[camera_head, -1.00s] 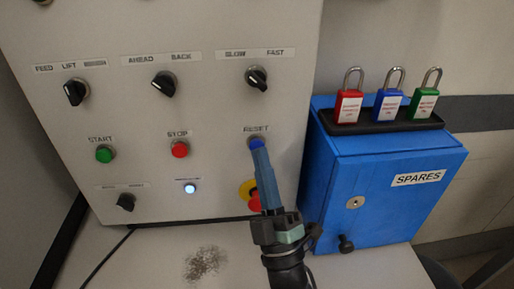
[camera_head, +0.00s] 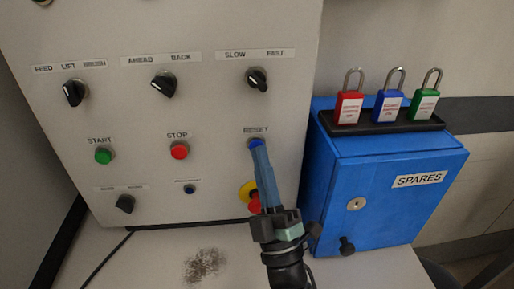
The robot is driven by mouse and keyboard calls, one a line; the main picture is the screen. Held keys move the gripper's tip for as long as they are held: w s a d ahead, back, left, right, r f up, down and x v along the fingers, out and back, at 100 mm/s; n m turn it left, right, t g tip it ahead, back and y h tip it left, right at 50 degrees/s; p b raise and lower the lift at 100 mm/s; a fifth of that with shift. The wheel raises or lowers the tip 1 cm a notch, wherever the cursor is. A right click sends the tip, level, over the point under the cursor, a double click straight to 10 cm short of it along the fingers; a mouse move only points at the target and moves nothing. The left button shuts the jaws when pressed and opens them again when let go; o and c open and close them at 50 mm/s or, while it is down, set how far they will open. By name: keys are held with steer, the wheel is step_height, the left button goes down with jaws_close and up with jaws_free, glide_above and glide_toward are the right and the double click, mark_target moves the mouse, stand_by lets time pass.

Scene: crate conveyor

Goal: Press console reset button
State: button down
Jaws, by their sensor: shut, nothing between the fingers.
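The console (camera_head: 215,110) is a pale upright panel with labelled knobs and buttons. The blue reset button (camera_head: 255,143) sits under the RESET label at the panel's right side. My gripper (camera_head: 258,150) is shut and empty, with its blue fingers reaching up to the reset button. The fingertips cover the lower part of the button and appear to be at it; whether they touch it I cannot tell. A small round lamp (camera_head: 189,189) lower on the panel is dark.
A green START button (camera_head: 103,156) and a red STOP button (camera_head: 179,151) are to the left. A red and yellow button (camera_head: 249,195) is partly behind my fingers. The blue SPARES box (camera_head: 385,185) stands close on the right, with three padlocks on top.

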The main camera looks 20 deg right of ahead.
stand_by(0.4)
steer(key=shift+s+a, duration=0.2)
steer(key=shift+s, duration=0.55)
steer(key=s, duration=0.2)
steer(key=s+a+p, duration=0.1)
steer(key=s, duration=0.1)
steer(key=shift+s+a, duration=0.2)
steer(key=shift+s, duration=0.2)
stand_by(0.5)
